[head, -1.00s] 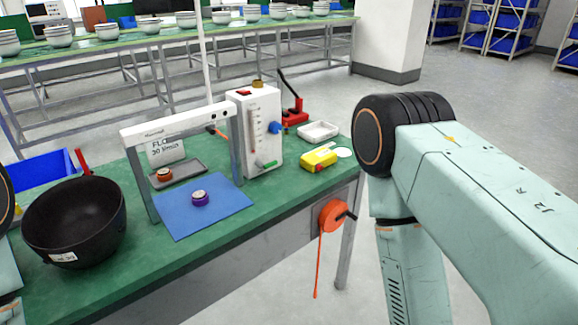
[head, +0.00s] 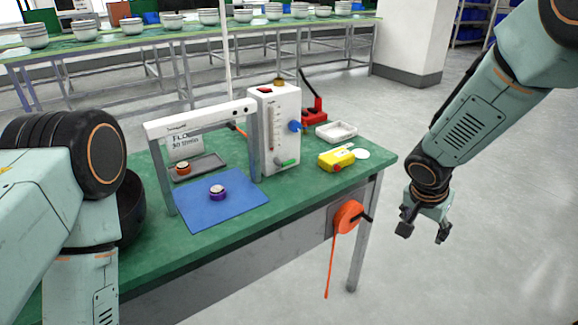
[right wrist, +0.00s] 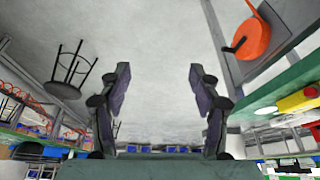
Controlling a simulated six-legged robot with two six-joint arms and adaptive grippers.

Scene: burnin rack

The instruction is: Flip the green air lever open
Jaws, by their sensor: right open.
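The green air lever (head: 287,163) sticks out low on the front of a white upright unit (head: 281,130), which has a gauge tube and a blue knob (head: 295,126). The unit stands on the green table at the right end of a white-topped frame. My right gripper (head: 424,232) hangs open and empty off the table's right side, well apart from the lever. Its two open fingers also show in the right wrist view (right wrist: 160,110), with only floor between them. My left arm comes in at the left; its gripper is out of view.
An orange reel (head: 347,216) with a hanging strap is on the table's front side. A yellow device (head: 337,159), a white tray (head: 336,131) and a red hand-lever tool (head: 315,108) sit right of the unit. A blue mat (head: 240,204) holds a purple-ringed puck (head: 217,193).

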